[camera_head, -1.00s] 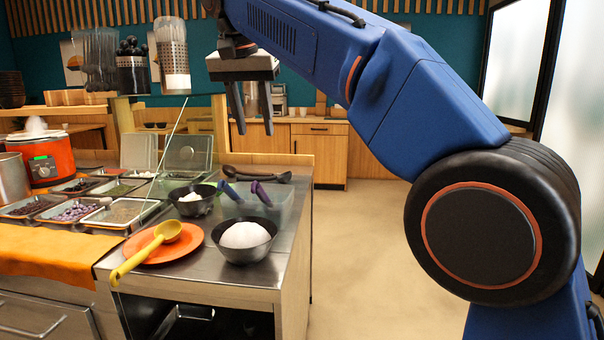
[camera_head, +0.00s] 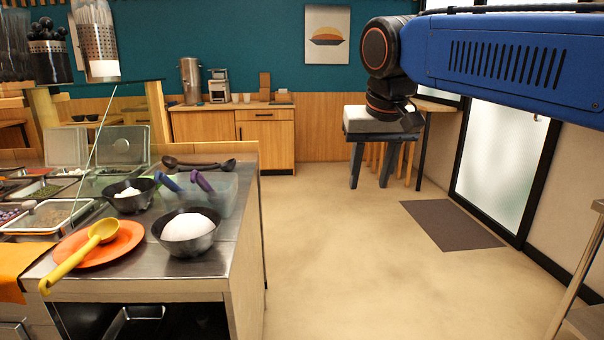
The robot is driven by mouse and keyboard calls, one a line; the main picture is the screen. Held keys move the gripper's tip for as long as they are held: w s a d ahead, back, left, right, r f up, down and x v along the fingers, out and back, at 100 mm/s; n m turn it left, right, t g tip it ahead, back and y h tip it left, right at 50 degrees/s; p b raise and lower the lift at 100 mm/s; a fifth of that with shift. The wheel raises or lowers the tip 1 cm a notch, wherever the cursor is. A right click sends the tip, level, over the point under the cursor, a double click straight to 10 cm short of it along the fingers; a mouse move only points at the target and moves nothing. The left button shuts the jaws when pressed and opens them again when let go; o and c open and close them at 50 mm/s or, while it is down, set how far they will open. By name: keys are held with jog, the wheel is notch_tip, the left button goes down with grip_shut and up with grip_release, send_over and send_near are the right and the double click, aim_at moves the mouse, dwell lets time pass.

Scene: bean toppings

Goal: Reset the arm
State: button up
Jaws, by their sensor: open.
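My gripper (camera_head: 369,182) hangs from my blue arm at the upper right of the head view, fingers pointing down. Its two dark fingers are apart with nothing between them. It is over the open floor, to the right of the counter and clear of everything on it.
The steel counter (camera_head: 245,228) at the left holds a dark bowl with a white mound (camera_head: 188,229), a smaller bowl (camera_head: 131,197), an orange plate (camera_head: 128,247) with a yellow ladle (camera_head: 77,264), and topping trays. The floor (camera_head: 350,280) is free. A doormat (camera_head: 450,224) lies by the door.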

jog(key=s+d+f, duration=0.7)
jog(key=s+f, duration=0.3)
jog(key=f, duration=0.3)
jog(key=s+d+f, duration=0.8)
jog(key=s+f, duration=0.2)
jog(key=f, duration=0.3)
jog(key=shift+d+m+t, duration=0.15)
jog(key=shift+m+t, duration=0.15)
